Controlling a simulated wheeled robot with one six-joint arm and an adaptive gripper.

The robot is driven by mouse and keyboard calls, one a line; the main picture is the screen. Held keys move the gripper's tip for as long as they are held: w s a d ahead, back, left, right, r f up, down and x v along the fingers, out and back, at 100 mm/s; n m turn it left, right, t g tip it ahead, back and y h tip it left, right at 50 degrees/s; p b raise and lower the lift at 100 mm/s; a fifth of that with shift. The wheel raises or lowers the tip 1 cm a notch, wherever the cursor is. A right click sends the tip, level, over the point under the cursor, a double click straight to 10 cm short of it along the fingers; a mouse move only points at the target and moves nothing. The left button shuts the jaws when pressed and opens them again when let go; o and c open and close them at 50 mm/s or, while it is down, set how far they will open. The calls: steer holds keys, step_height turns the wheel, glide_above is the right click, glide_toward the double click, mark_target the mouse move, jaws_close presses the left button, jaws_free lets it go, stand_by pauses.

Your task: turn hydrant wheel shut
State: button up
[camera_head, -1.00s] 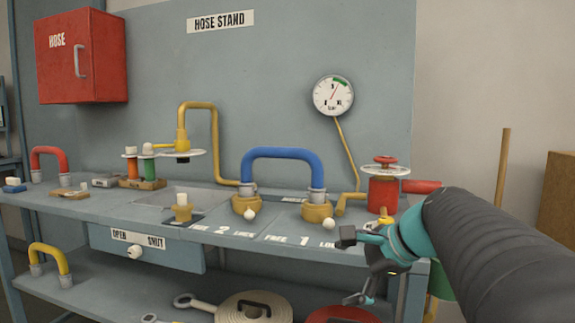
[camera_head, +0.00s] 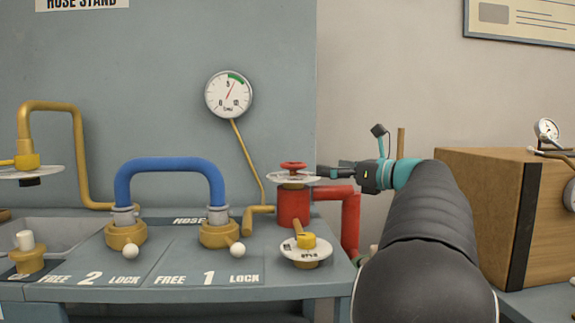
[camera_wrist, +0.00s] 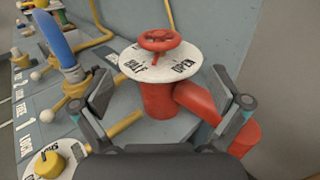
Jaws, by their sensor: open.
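The red hydrant (camera_head: 294,207) stands at the right end of the bench. Its small red wheel (camera_head: 293,166) sits above a white disc (camera_head: 291,177). In the wrist view the red wheel (camera_wrist: 159,39) is at top centre, and the white disc (camera_wrist: 160,61) reads OPEN at right, with another word partly legible at left. My gripper (camera_head: 325,171) is just right of the disc, at about wheel height. In the wrist view my gripper (camera_wrist: 168,93) is open, its fingers spread either side of the hydrant body, with nothing held. The wheel lies beyond the fingertips.
A blue hose (camera_head: 170,168) arches between two brass couplings with levers. A yellow-knobbed valve (camera_head: 306,243) stands in front of the hydrant. A red pipe (camera_head: 350,218) leaves it at right. A gauge (camera_head: 229,95) hangs behind. A wooden box (camera_head: 480,210) stands right of my arm.

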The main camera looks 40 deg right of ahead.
mark_target(293, 162)
steer(key=x, duration=1.1)
steer(key=shift+w+a, duration=0.2)
steer(key=shift+w, duration=0.2)
steer(key=c, duration=1.2)
